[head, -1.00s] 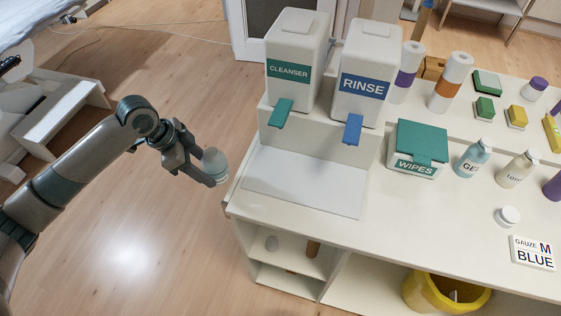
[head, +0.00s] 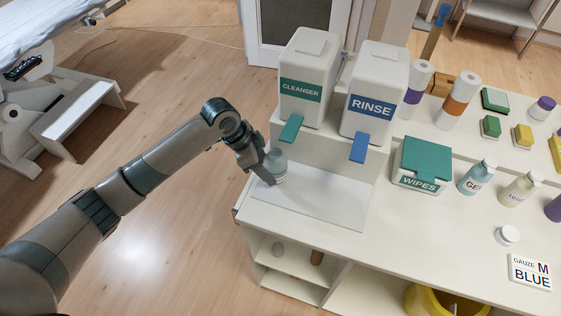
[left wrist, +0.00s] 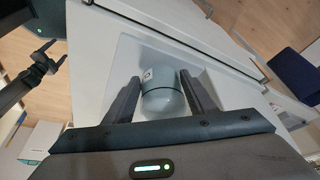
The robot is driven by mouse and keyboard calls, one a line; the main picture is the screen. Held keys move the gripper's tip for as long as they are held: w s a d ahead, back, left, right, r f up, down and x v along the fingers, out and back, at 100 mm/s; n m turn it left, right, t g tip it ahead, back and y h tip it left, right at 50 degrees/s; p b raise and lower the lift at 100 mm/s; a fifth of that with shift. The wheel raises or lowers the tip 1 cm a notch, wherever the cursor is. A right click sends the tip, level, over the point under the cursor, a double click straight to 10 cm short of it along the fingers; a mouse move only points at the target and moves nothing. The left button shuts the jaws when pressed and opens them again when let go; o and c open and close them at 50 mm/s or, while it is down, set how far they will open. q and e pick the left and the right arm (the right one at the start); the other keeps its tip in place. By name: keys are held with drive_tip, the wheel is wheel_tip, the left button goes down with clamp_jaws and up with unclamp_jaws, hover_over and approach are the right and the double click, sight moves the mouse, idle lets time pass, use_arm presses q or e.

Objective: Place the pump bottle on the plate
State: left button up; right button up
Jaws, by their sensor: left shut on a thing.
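My left gripper (head: 264,168) is shut on a grey-blue bottle (head: 278,167), the pump bottle by the task's name; I can make out no pump top on it. The left wrist view shows the bottle (left wrist: 163,97) between the two dark fingers, with a small pale label on its side. The bottle is roughly upright over the left back part of the flat white plate (head: 325,203) in front of the dispensers. I cannot tell whether its base touches the plate. The rest of the plate is bare.
The cleanser dispenser (head: 303,85) and rinse dispenser (head: 371,105) overhang the plate's back with green and blue levers. The wipes box (head: 421,165), gel bottle (head: 475,178) and lotion bottle (head: 519,188) stand to the right. A yellow bin (head: 435,300) is below.

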sight(280, 165)
use_arm(q)
drive_tip(key=shift+w+d, duration=0.1)
drive_tip(key=shift+d, duration=0.15)
drive_tip(key=d+p, duration=0.1)
drive_tip(key=d, duration=0.1)
drive_tip(key=w+d+p, duration=0.1)
drive_tip(key=d, duration=0.1)
drive_tip(key=shift+r, duration=0.15)
drive_tip(key=shift+a+f, duration=0.1)
drive_tip(key=shift+f, duration=0.1)
drive_tip(key=shift+a+f, duration=0.1)
drive_tip(key=shift+f, duration=0.15)
drive_tip(key=o, duration=1.2)
drive_tip(key=shift+f, duration=0.15)
drive_tip(key=shift+r, duration=0.2)
